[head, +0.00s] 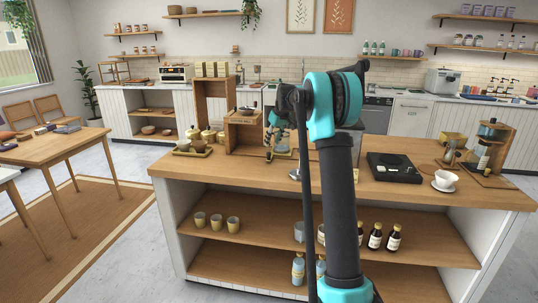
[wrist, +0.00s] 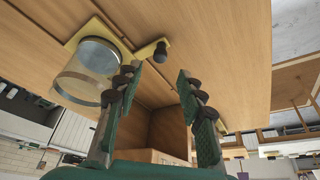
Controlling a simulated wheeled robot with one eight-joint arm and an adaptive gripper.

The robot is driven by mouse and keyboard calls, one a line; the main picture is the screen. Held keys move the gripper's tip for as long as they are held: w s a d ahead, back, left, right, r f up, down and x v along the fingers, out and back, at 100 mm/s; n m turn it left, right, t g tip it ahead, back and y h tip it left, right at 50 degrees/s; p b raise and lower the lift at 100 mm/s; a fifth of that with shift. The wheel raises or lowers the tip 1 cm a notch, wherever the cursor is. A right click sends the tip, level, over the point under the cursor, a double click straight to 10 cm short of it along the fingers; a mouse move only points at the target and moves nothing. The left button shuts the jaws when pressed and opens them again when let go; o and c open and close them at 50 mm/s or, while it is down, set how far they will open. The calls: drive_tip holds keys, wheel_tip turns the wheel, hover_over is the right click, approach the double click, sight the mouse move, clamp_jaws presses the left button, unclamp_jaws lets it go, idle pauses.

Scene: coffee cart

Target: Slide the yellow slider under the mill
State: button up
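In the wrist view the yellow slider (wrist: 118,36) is a flat piece on the wooden counter, with a dark round knob (wrist: 160,51) on its short arm. A clear cylindrical container (wrist: 86,75) stands on its wider part. My gripper (wrist: 160,76) is open and empty, with its two green fingers apart and the knob just beyond and between the tips. In the head view my gripper (head: 278,132) is above the counter, partly hidden by my arm. A wooden box-like unit, possibly the mill (head: 243,133), stands just left of it.
A tall wooden shelf frame (head: 211,83) and a tray (head: 192,150) stand at the counter's left. A black scale (head: 394,167), a white cup (head: 445,179) and a brewing stand (head: 497,160) are on the right. The counter front (head: 230,178) is mostly clear.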

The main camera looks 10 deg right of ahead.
sight(269, 153)
drive_tip(key=x, duration=0.8)
drive_tip(key=shift+w+f, duration=0.1)
drive_tip(key=shift+f, duration=0.25)
drive_tip(key=shift+c, duration=0.2)
clamp_jaws()
